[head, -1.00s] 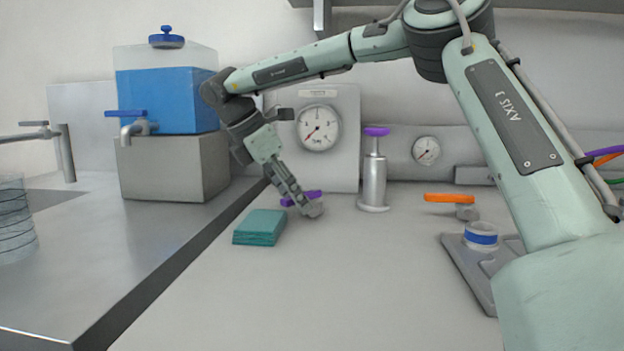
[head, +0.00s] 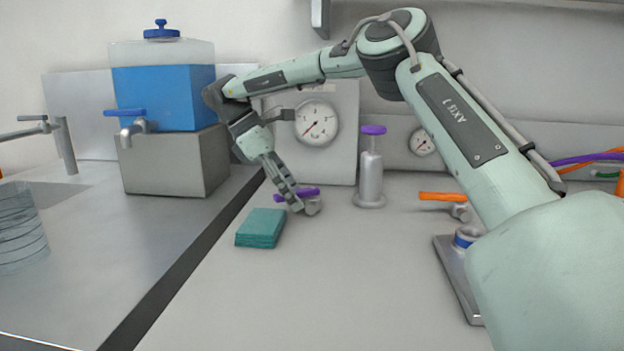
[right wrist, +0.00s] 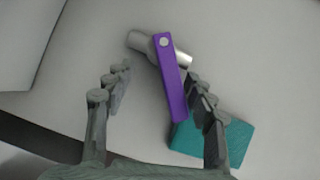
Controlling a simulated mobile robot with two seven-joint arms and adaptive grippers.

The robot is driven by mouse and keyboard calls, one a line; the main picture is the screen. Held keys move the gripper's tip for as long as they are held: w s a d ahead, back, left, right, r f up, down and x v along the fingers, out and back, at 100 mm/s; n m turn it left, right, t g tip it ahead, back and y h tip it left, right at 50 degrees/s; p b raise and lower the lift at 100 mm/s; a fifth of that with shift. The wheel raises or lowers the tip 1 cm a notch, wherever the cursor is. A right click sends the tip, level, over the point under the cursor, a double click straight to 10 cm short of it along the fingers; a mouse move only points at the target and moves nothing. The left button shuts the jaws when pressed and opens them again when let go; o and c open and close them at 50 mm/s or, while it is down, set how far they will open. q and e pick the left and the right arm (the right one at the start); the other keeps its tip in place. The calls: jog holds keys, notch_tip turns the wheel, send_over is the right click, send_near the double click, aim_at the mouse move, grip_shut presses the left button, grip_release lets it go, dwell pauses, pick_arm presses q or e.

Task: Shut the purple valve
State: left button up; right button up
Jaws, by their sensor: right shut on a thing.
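The purple valve has a flat purple handle (head: 304,191) on a grey metal body (head: 313,206), low on the bench. My right gripper (head: 296,207) reaches down to it from the upper left, beside the body. In the right wrist view the handle (right wrist: 171,85) runs lengthwise between the fingers of my right gripper (right wrist: 157,74), close against the right-hand finger. The gripper is shut on the handle, though a gap shows on the left-hand side. The metal body (right wrist: 182,58) lies crosswise under the handle's far end. My left gripper is not in view.
A teal block (head: 260,228) lies just in front of the valve. A purple-capped metal cylinder (head: 370,180) and an orange-handled valve (head: 441,196) stand to the right. A gauge panel (head: 340,150) stands behind.

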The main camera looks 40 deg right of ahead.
jog(key=m+p, duration=0.1)
jog(key=w+p, duration=0.1)
jog(key=m+y+p, duration=0.1)
jog(key=p, duration=0.1)
jog(key=shift+w+d+r+m+g, duration=0.2)
jog(key=shift+d+r+m+g, duration=0.1)
jog(key=shift+d+g, duration=0.1)
jog(key=c, duration=0.5)
jog(key=shift+f+b, duration=0.35)
jog(key=shift+b, duration=0.25)
jog(key=shift+c, duration=0.2)
jog(key=shift+d, duration=0.15)
jog(key=shift+r, duration=0.1)
jog(key=shift+o, duration=1.2)
